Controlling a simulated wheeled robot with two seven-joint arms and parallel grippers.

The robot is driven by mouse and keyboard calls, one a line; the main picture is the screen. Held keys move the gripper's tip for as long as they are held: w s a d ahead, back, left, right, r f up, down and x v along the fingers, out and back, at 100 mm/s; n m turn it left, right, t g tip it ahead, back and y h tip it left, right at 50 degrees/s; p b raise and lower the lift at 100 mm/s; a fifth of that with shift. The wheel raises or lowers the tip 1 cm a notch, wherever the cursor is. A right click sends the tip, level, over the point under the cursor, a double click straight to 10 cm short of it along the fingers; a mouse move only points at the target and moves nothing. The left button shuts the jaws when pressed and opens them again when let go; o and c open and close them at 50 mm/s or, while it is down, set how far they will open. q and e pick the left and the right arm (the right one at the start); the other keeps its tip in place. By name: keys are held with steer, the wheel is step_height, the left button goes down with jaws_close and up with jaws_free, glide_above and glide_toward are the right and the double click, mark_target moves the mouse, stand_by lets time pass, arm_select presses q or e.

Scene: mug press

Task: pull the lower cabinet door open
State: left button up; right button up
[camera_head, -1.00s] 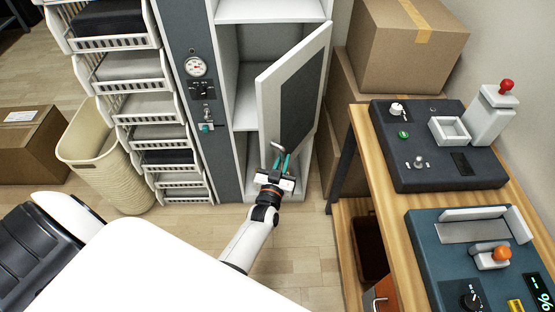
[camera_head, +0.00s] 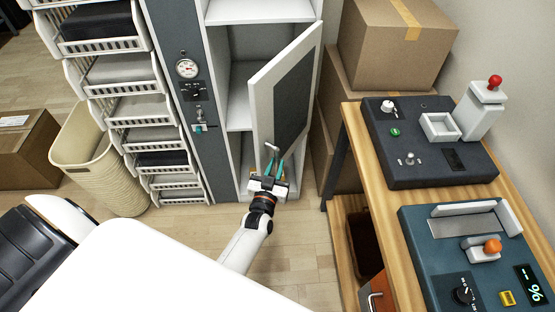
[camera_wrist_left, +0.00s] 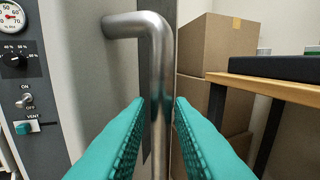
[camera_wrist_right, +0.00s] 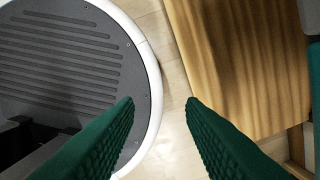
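The lower cabinet door (camera_head: 268,125) stands partly open, hinged on its right, its left edge swung out toward me. It is white with a dark panel. Its metal bar handle (camera_wrist_left: 160,75) is on the outer face, and its upper bend also shows in the head view (camera_head: 271,148). My left gripper (camera_head: 274,168) is at the handle. In the left wrist view its teal fingers (camera_wrist_left: 160,105) are drawn in on both sides of the upright bar. My right gripper (camera_wrist_right: 160,102) is open and empty above the floor, out of the head view.
The cabinet's side panel (camera_head: 187,110) carries a gauge and switches. White drawer baskets (camera_head: 130,110) and a beige bin (camera_head: 95,160) stand left. The wooden table (camera_head: 375,190) with machines is close on the right, cardboard boxes (camera_head: 390,45) behind it. Floor (camera_head: 300,250) before the cabinet is clear.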

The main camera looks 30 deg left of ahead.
arm_select(q)
steer(key=p+v, duration=0.2)
steer(key=v, duration=0.7)
steer(key=shift+s+d+p, duration=0.2)
steer(key=shift+s+p, duration=0.15)
steer(key=shift+p, duration=0.05)
